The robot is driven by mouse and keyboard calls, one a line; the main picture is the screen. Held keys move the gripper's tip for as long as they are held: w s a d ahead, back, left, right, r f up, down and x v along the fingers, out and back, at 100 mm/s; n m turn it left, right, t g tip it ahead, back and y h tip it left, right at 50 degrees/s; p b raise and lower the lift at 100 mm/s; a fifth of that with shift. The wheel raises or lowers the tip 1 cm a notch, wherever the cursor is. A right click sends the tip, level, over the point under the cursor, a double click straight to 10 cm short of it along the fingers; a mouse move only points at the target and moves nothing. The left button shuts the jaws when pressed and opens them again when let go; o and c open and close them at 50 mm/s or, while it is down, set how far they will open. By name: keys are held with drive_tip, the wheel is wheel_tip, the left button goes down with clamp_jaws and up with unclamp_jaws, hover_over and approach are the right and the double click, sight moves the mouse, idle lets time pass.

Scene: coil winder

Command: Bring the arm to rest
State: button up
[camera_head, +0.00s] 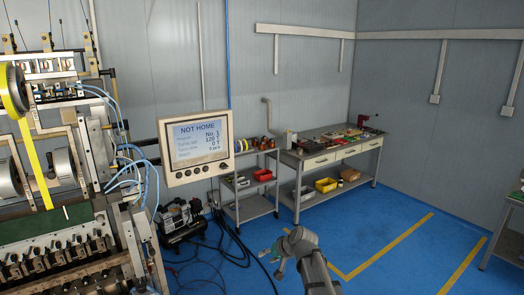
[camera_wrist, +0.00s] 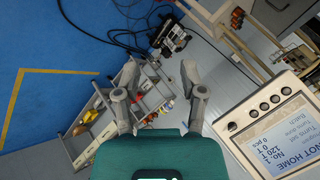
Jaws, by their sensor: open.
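My arm (camera_head: 308,262) rises from the bottom of the head view, right of centre, in front of the blue floor. My gripper (camera_head: 273,256) is at its end, pointing left and small in that view. In the wrist view my gripper (camera_wrist: 160,88) shows two grey fingers spread apart, with nothing between them. The fingers touch nothing that I can see. The screen (camera_head: 195,147) of the coil winder reads "NOT HOME"; it also shows at the lower right of the wrist view (camera_wrist: 275,140).
The coil winder (camera_head: 60,190) fills the left side. A compressor (camera_head: 181,218) and loose dark hoses lie on the floor beside it. A shelf cart (camera_head: 247,212) and a workbench (camera_head: 335,150) stand along the back. The blue floor (camera_head: 380,225) at right is clear.

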drive_tip(key=s+d+f+g+h+b, duration=0.1)
drive_tip(key=s+d+f+g+h, duration=0.1)
drive_tip(key=s+d, duration=0.5)
drive_tip(key=s+d+f+n+g+h+b, duration=0.1)
drive_tip(key=s+d+f+g+h, duration=0.2)
drive_tip(key=s, duration=1)
drive_tip(key=d+f+h, duration=0.2)
drive_tip(key=d, duration=0.3)
drive_tip(key=shift+s+f, duration=0.15)
drive_tip(key=shift+s, duration=0.15)
